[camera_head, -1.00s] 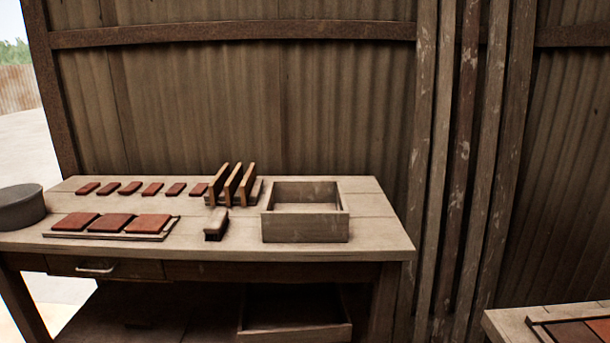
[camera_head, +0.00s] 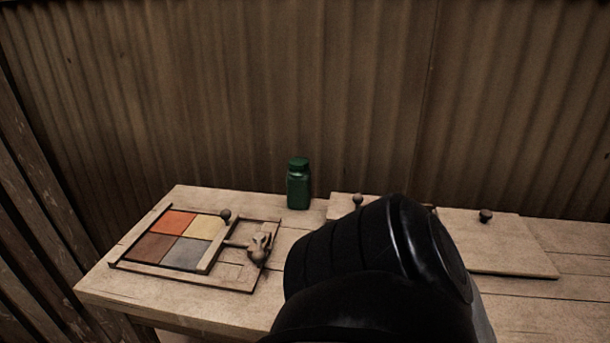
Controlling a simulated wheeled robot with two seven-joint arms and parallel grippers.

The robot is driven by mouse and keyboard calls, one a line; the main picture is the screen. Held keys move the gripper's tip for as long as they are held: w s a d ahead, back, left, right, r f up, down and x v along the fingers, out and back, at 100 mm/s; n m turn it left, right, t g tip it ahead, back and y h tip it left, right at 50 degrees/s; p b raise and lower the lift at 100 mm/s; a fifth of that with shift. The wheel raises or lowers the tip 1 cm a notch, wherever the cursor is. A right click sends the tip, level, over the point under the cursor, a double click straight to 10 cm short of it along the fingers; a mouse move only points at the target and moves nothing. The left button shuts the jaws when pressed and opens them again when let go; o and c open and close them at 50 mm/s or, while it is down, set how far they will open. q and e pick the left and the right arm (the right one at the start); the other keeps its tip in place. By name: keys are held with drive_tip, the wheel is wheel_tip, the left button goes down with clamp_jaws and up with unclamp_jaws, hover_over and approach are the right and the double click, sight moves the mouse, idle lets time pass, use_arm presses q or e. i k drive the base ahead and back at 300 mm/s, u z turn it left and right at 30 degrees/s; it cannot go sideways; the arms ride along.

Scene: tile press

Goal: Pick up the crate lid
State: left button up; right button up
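A flat pale wooden panel with a small dark knob (camera_head: 486,216), which looks like the crate lid (camera_head: 515,255), lies on the table at the right. Its left part is hidden behind a black link of my arm. A second pale wooden piece (camera_head: 338,208) with a knob (camera_head: 358,200) stands further left, mostly hidden by the same arm link; I cannot tell whether it is a crate or another lid. Neither of my grippers shows in this view.
A framed tile press (camera_head: 190,272) with coloured tiles and a metal clamp (camera_head: 259,247) lies on the left of the wooden table (camera_head: 130,292). A green bottle (camera_head: 298,186) stands at the back. A corrugated wall (camera_head: 250,90) rises behind the table.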

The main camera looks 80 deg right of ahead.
sight(486, 241)
drive_tip(key=z, duration=3.65)
